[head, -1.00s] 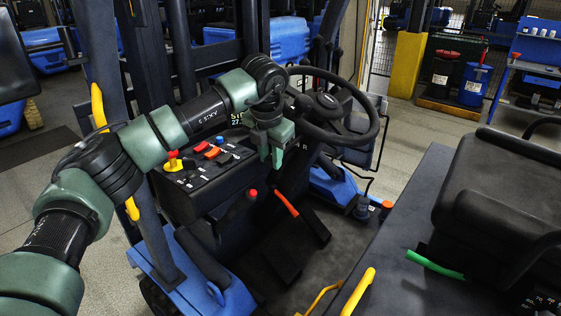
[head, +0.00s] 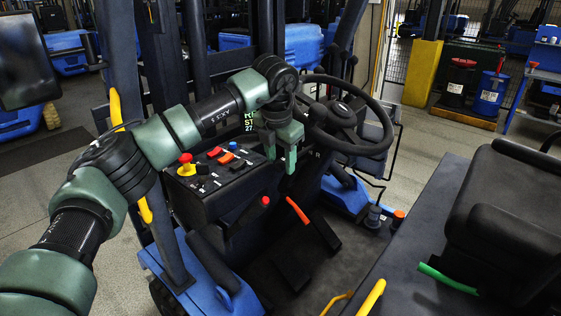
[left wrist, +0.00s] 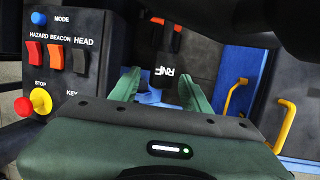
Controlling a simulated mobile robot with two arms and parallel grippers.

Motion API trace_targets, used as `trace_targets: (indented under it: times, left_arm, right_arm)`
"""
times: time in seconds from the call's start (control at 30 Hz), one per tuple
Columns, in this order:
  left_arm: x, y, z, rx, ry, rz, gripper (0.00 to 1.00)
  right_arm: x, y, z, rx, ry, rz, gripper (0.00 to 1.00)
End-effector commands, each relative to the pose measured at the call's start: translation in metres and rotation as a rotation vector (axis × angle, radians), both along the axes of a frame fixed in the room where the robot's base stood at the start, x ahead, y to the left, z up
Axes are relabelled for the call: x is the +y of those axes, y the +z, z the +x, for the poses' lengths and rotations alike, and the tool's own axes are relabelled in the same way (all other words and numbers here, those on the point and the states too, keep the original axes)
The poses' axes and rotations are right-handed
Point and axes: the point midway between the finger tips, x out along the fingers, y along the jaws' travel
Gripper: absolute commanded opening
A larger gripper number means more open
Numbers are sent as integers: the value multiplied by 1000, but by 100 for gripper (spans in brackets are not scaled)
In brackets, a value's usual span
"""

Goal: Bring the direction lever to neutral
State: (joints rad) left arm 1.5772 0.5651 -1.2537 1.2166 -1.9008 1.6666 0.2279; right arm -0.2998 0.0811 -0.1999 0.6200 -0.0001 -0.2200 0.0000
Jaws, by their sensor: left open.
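My left gripper (head: 281,162) is beside the steering column, below and left of the steering wheel (head: 345,115). Its two green fingers are open and point down. In the left wrist view the open fingers (left wrist: 158,78) straddle a dark part of the column that carries a label with the letters R, N and F (left wrist: 172,72). In the head view the gripper covers this spot, and the direction lever does not show clearly. I cannot tell its position or whether a finger touches it. My right gripper is not in view.
A control box (head: 215,180) with a yellow and red stop button (head: 186,164) and rocker switches stands left of the gripper. A red-tipped lever (head: 265,201) and an orange-red lever (head: 298,211) are below. The seat (head: 497,200) is at the right.

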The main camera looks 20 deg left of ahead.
Motion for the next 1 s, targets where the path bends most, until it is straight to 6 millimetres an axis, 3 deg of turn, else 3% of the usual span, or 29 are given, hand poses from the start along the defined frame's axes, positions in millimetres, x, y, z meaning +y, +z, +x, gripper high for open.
trace_targets:
  times: [0.4, 0.6, 1.0]
  left_arm:
    - [-4, 60, -18, -3, 0, 0, 47]
    - [-4, 68, -21, -2, 0, -1, 47]
    - [-7, 65, -20, -1, -7, -6, 47]
  right_arm:
    - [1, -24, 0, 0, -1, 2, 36]
    - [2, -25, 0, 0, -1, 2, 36]
    - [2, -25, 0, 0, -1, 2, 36]
